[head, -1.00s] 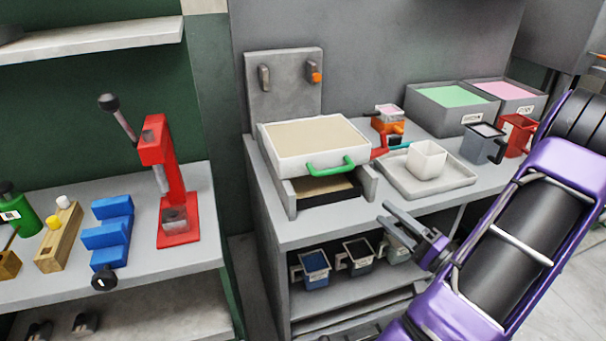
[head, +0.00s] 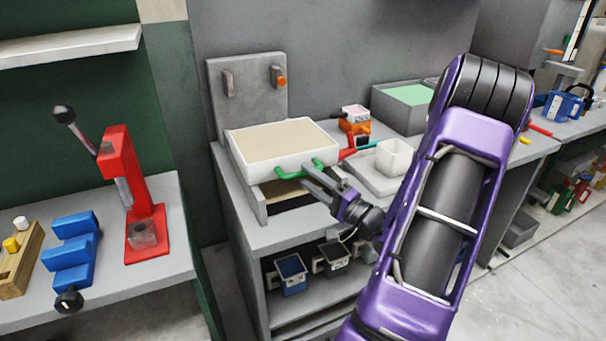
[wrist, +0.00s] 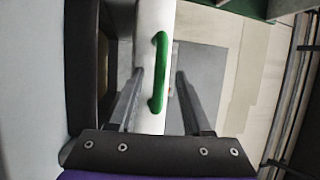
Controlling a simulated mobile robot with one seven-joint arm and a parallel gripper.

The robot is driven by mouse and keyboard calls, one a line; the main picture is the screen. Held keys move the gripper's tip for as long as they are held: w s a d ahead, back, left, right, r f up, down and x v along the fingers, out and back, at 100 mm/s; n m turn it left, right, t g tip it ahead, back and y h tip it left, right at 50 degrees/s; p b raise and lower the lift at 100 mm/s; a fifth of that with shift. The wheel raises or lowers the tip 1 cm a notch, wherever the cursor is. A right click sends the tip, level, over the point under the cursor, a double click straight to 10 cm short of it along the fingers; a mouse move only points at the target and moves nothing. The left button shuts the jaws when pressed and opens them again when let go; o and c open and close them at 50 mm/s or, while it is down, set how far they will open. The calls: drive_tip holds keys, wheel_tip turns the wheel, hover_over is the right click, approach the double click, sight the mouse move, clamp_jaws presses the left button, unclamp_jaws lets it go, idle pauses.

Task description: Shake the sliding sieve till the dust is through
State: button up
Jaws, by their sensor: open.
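The sliding sieve (head: 283,148) is a white-framed box with a beige layer in it, on a grey stand at the bench's left end. Its green handle (head: 300,169) is on the front side. In the wrist view the green handle (wrist: 158,72) lies between my two fingers. My gripper (head: 315,180) is open beside the handle, its fingers either side of it and not closed on it. The space under the sieve (head: 285,193) is dark, and what is in it is mostly hidden.
A red press (head: 148,215) and a blue block (head: 73,250) stand on the left bench. Dark bins (head: 291,275) sit on the shelf below. My arm hides part of the bench.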

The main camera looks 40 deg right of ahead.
drive_tip(key=shift+x, duration=1.35)
clamp_jaws()
idle(0.4)
